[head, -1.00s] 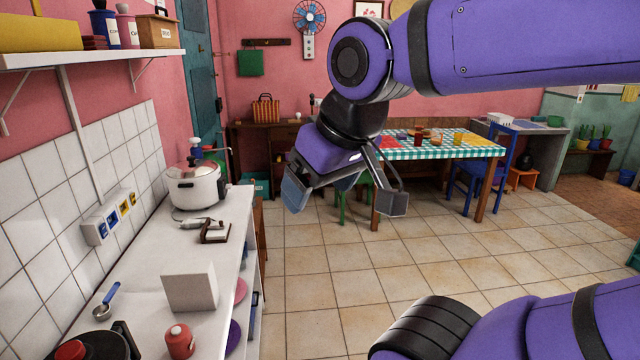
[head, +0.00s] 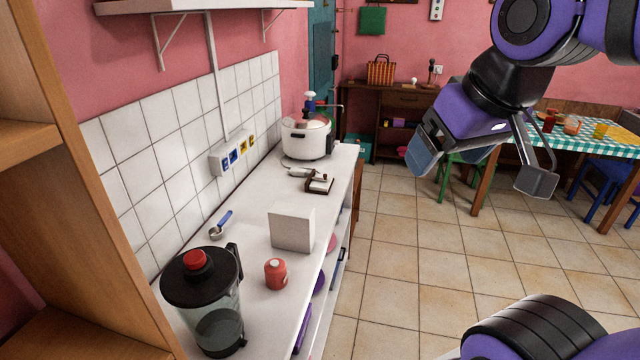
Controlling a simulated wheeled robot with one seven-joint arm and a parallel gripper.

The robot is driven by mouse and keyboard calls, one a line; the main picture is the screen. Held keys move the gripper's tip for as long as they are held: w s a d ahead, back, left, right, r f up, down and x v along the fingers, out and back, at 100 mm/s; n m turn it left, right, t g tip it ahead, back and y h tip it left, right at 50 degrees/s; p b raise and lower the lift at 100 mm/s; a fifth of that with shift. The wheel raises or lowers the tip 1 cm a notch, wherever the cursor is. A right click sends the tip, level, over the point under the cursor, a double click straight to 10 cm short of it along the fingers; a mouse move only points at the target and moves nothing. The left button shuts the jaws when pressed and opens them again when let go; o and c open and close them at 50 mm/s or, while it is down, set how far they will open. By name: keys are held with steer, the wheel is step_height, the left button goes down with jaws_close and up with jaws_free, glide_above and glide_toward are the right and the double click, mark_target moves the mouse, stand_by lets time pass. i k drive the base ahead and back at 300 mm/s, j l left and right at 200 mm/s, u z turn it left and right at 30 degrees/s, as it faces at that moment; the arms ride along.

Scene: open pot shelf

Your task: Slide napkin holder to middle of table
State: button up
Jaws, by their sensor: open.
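No thing in view is plainly a napkin holder. A plain white upright block (head: 291,227) stands near the front edge of the white counter (head: 255,190); I cannot tell if it is the holder. A small dark brown stand (head: 319,183) lies farther back on the counter. A table with a green checked cloth (head: 570,140) stands at the far right, partly cut off by the frame. My gripper (head: 481,172) is open and empty, raised in the air over the floor, right of the counter and touching nothing.
A blender jug (head: 207,300) with a red knob and a red jar (head: 276,273) stand at the near counter end. A white cooker (head: 306,138) stands at the far end. A wooden shelf upright (head: 95,210) is close at left. The tiled floor (head: 400,270) is clear.

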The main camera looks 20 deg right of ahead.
mark_target(311, 186)
steer(key=u, duration=0.25)
steer(key=i+l+u, duration=0.25)
steer(key=l+u, duration=0.2)
steer(key=l, duration=0.15)
steer(key=i+l+u, duration=0.1)
steer(key=l+u, duration=0.15)
steer(key=l, duration=0.15)
steer(key=i+l, duration=0.15)
steer(key=l, duration=0.6)
steer(key=i+l+u, duration=0.1)
steer(key=l, duration=0.6)
steer(key=i+l+u, duration=0.1)
steer(key=l, duration=0.65)
steer(key=i+l, duration=0.1)
steer(key=l, duration=0.65)
